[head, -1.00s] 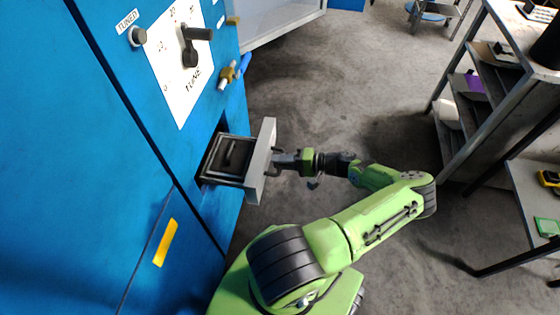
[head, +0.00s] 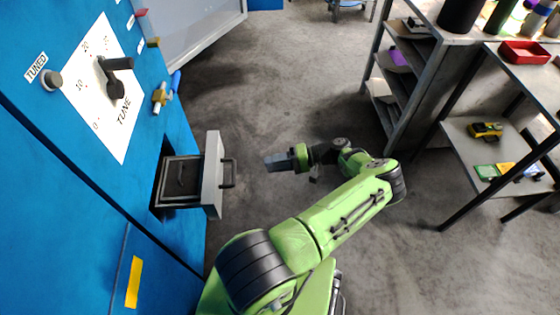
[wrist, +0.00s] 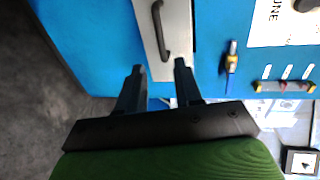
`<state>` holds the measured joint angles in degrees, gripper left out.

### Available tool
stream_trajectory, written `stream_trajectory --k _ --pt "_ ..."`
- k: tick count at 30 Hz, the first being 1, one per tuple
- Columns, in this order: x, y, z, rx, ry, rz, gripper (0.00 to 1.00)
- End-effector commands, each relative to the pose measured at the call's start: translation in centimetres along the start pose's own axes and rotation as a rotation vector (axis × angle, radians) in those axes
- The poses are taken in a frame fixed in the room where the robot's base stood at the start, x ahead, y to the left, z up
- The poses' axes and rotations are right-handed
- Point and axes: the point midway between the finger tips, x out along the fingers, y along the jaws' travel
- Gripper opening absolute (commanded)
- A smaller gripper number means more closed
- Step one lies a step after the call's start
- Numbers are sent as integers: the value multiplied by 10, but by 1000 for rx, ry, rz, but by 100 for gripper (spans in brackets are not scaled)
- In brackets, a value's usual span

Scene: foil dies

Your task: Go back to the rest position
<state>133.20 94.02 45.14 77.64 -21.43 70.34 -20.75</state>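My green arm reaches out from the lower middle of the head view. My gripper (head: 268,163) is in the air right of the drawer and apart from it. The wrist view shows its two black fingers (wrist: 160,82) spread with nothing between them. The drawer (head: 211,174) has a light grey front and stands pulled out of the blue cabinet. Its dark handle (head: 229,173) faces my gripper, and in the wrist view the handle (wrist: 161,30) is ahead of the fingers. A dark object (head: 182,175) shows inside the drawer; I cannot tell what it is.
The blue cabinet (head: 60,190) with a TUNE dial plate (head: 105,90) and lever (head: 115,80) fills the left. A grey shelf unit (head: 418,70) and a table (head: 500,150) with a red tray (head: 525,52) stand at the right. Floor between is clear.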

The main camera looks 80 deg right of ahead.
Motion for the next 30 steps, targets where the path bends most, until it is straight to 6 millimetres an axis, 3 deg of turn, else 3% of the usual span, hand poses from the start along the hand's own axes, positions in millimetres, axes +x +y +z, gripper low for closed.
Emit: stream_trajectory --k 3,7,26,28,30 --pt "-17 0 -1 -1 2 0 35" --pt "-22 0 0 0 0 -1 35" --pt "-22 0 0 0 -1 -1 35" --pt "-18 -5 -1 -2 -24 15 35" --pt "-3 -24 -4 -10 -107 73 35"
